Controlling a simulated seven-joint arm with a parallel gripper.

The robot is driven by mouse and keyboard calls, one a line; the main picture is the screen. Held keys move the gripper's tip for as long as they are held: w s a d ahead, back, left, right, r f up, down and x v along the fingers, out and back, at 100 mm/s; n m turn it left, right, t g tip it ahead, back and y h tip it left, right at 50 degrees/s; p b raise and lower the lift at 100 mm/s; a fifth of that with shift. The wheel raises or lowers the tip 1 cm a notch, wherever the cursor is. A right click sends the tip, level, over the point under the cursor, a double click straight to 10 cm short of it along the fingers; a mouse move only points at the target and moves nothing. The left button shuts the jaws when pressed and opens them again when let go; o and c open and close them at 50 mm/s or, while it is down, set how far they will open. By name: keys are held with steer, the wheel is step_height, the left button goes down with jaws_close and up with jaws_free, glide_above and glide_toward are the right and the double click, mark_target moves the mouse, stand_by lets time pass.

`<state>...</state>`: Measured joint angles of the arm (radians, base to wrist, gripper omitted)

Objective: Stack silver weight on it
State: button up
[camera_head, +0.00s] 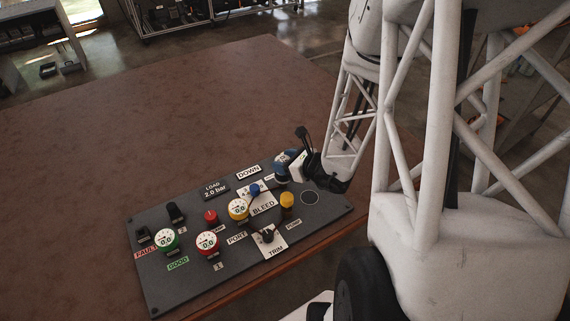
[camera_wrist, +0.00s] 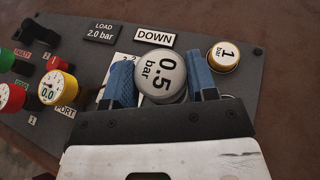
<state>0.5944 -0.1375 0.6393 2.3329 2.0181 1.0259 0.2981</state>
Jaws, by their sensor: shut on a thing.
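The silver weight (camera_wrist: 160,72), a round disc marked "0.5 bar", sits between the blue fingers of my gripper (camera_wrist: 161,82) in the wrist view. The gripper is shut on it. A brass-rimmed weight (camera_wrist: 225,53) marked "1 bar" stands on the grey panel, to the right of the held weight and apart from it in the picture. In the head view my gripper (camera_head: 286,161) is at the panel's far right part, near the DOWN plate. Its body hides much there, and I cannot make out the brass-rimmed weight. The height of the silver weight above the panel is unclear.
The grey panel (camera_head: 172,273) lies on a brown table (camera_head: 90,160). It carries several gauges, including a green one (camera_head: 165,239) and a red one (camera_head: 208,244), a yellow knob (camera_head: 287,199), a blue-topped lever (camera_head: 254,190) and a marked circle (camera_head: 309,197). The table's far left is clear.

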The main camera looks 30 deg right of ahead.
steer(key=shift+f, duration=0.6)
steer(key=shift+f, duration=0.1)
steer(key=o, duration=1)
steer(key=shift+v, duration=6.05)
steer(key=shift+a, duration=0.1)
